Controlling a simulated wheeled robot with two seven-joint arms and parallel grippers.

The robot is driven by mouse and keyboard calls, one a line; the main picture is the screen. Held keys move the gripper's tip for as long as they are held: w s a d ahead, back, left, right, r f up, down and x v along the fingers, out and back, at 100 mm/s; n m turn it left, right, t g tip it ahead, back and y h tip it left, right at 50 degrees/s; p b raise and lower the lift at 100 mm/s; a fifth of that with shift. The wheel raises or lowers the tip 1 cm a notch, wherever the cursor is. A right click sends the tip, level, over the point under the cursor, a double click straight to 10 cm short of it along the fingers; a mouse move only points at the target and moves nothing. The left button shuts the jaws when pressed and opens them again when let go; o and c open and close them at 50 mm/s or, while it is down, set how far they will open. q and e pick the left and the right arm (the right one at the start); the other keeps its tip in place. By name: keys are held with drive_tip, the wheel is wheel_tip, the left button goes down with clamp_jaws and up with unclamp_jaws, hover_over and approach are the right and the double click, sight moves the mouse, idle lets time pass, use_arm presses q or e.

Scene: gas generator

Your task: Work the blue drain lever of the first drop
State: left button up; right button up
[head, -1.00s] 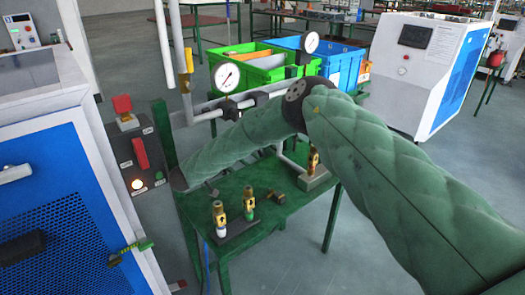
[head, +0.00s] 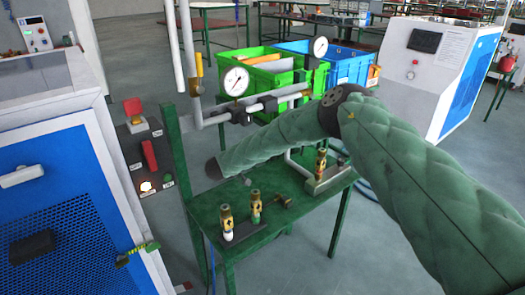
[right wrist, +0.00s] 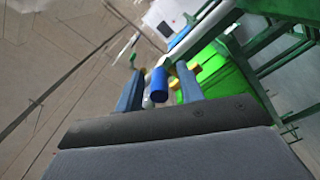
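The blue lever (right wrist: 160,86), a short blue cylinder, shows in the right wrist view between the two fingers of my right gripper (right wrist: 159,70). The fingers are apart, with a visible gap on each side of the blue piece. I cannot tell how deep it sits between them. Yellow and pale fittings show just beyond it. The right gripper and the blue lever do not show there. My left gripper is in neither view.
The green stand's table (head: 275,228) carries several brass valves. Grey pipes with a gauge (head: 236,81) run above my forearm. A control box with red switches (head: 148,150) and a blue-and-white cabinet (head: 65,205) stand at left. Green and blue crates (head: 350,62) are behind.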

clamp_jaws()
drive_tip(key=shift+f+b, duration=0.4)
drive_tip(key=shift+b, duration=0.05)
drive_tip(key=shift+f+t+h+b, duration=0.45)
drive_tip(key=shift+t+h+b, duration=0.15)
drive_tip(key=shift+h+b, duration=0.2)
drive_tip(key=shift+d+h, duration=0.1)
drive_tip(key=shift+h, duration=0.2)
